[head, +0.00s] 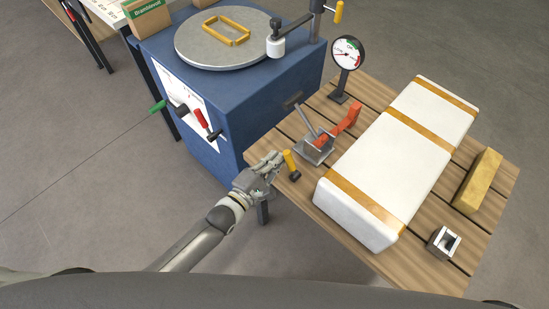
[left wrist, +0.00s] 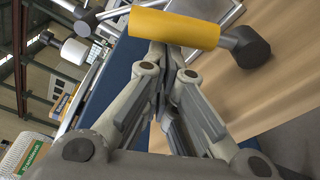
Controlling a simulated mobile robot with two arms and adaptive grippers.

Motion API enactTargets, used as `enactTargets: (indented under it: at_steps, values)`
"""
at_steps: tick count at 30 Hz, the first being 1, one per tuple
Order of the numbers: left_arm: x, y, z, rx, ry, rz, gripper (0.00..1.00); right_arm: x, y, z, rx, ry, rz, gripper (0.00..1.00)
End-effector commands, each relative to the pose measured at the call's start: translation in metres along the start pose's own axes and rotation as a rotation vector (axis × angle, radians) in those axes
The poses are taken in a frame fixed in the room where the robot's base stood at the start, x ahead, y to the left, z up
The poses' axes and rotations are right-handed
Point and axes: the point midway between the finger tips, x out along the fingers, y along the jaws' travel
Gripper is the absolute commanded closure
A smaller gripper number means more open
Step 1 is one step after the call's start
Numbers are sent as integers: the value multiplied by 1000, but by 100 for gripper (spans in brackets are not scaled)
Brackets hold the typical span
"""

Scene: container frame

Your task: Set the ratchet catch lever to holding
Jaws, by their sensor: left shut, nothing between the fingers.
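On the wooden table stands a grey ratchet base (head: 314,150) with a long red-orange handle (head: 350,118) and a grey bar. Beside it is a short yellow lever (head: 289,159) with a dark end; I take it for the catch lever, though no label is readable. In the left wrist view the yellow lever (left wrist: 175,28) lies across the top with its dark knob (left wrist: 243,46) at right. My left gripper (head: 274,160) is shut and empty, just left of the lever. Its fingertips (left wrist: 168,48) are close to the yellow part; contact cannot be told. My right gripper is not in view.
A white block (head: 400,150) with orange straps fills the table's middle. A gauge (head: 347,54), a yellow bar (head: 477,180) and a small metal block (head: 443,242) stand around it. A blue cabinet (head: 225,100) with red and green handles is at left.

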Motion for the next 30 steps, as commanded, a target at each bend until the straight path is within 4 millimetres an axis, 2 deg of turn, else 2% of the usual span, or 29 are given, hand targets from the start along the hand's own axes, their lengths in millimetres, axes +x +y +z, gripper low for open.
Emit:
enactTargets:
  at_steps: [20, 30]
  values:
    - [-1, 5, 9, 119, 0, 19, 100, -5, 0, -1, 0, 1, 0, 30]
    - [-3, 10, 24, 313, 0, 46, 100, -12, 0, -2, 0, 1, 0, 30]
